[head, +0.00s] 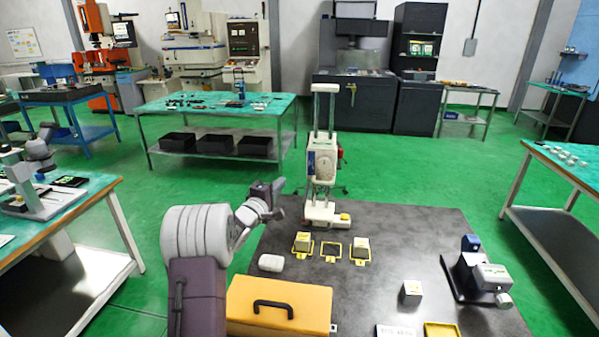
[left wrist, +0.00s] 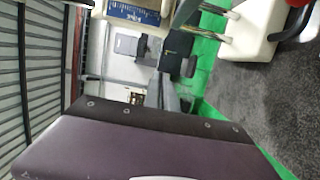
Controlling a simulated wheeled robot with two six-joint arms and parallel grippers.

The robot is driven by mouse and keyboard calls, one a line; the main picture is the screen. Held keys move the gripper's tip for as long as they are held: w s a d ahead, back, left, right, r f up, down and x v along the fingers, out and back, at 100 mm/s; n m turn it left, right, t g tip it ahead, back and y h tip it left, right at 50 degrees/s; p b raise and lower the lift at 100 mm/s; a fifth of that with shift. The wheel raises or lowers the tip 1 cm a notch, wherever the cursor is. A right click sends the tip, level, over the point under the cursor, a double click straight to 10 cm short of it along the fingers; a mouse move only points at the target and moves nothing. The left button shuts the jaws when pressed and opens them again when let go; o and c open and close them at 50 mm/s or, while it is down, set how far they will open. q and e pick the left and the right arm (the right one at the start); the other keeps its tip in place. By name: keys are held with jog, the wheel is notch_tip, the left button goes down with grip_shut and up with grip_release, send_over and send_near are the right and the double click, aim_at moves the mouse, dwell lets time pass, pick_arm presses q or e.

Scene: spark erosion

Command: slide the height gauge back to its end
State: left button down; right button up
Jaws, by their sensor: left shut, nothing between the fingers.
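The height gauge (head: 322,163) stands upright at the far edge of the dark table, a white housing with a round dial on two vertical rods above a white base. In the left wrist view, part of a white body with metal rods, likely the gauge (left wrist: 252,28), shows turned on its side at the top right. My left gripper (head: 281,186) is shut and empty, just left of the gauge's rods, below the housing and apart from it. Its fingertips are small and hard to make out. My right gripper is in neither view.
Three yellow-framed spots (head: 330,250) lie in front of the gauge, two holding blocks. A yellow case (head: 278,306) with a black handle sits at the near left. A dark-based fixture (head: 478,272) and a small block (head: 411,292) are at right. The table's middle right is clear.

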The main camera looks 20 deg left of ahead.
pick_arm(q)
jog(key=w+d, duration=0.4)
jog(key=w, duration=0.2)
jog(key=shift+w, duration=0.3)
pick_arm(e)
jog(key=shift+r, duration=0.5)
